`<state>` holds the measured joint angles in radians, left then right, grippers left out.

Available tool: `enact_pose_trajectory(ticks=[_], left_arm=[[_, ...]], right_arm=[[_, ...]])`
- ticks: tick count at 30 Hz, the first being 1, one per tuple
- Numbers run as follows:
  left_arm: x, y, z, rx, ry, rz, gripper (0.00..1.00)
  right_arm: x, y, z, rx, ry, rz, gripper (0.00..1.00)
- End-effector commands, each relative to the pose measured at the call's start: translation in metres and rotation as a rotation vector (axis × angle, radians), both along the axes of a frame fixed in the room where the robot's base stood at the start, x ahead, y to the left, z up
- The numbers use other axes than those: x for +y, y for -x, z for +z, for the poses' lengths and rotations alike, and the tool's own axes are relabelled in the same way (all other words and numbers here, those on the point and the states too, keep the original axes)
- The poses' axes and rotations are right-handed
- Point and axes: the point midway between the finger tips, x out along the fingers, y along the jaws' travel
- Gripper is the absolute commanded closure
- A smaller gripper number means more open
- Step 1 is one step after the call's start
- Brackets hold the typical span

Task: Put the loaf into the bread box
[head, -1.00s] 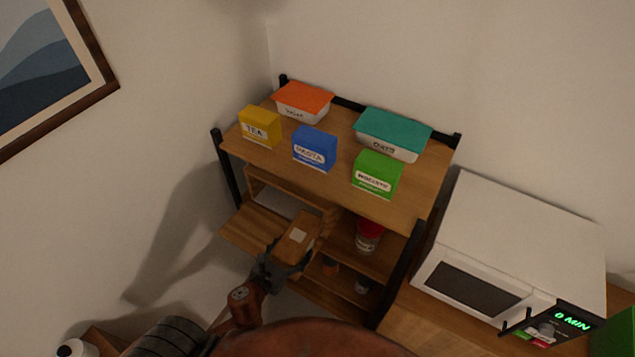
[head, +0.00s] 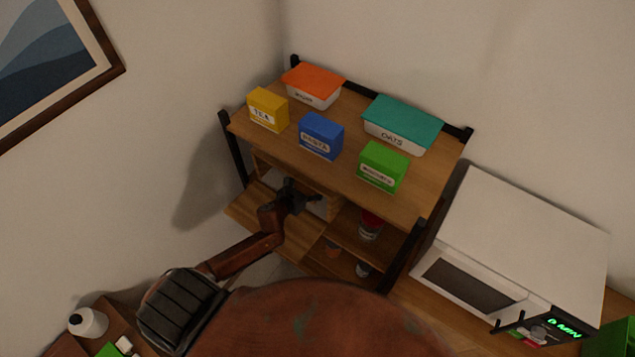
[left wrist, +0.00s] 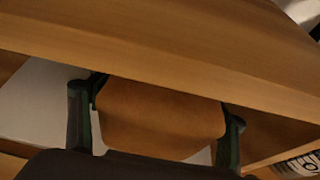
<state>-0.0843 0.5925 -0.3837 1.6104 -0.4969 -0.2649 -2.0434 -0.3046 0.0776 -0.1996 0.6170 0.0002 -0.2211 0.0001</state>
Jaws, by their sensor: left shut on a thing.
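The bread box is a wooden box in the left bay under the rack's top board, with its front flap (head: 250,213) folded down and out. My left gripper (head: 298,193) is at the box's opening, just under the top board's front edge. In the left wrist view its two dark fingers (left wrist: 156,130) are closed on either side of the brown loaf (left wrist: 160,115). The loaf's far end passes behind a wooden edge there. In the head view the loaf is hidden behind the gripper and rack. My right gripper is not in view.
The rack's top board (head: 349,182) holds several labelled packets and tubs. A red-lidded jar (head: 370,225) stands on the shelf right of the box. A white microwave (head: 530,240) is further right. A wooden board (left wrist: 160,50) crosses the left wrist view close above the loaf.

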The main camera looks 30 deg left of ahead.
Motion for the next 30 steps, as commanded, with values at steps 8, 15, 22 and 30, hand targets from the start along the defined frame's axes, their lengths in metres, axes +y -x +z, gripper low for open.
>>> enact_pose_trajectory(ticks=[8,15,22,30], left_arm=[[-0.002,-0.027,-0.003,0.000,0.002,0.002,0.78],[-0.003,-0.027,-0.032,0.000,0.004,0.003,0.78],[-0.002,-0.027,-0.034,-0.002,0.001,-0.001,0.78],[-0.001,-0.026,-0.036,0.001,0.000,0.001,0.15]], right_arm=[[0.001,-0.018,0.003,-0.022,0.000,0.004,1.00],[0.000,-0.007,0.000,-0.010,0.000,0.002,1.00],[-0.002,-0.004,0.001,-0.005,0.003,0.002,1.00],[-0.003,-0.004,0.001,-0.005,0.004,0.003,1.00]])
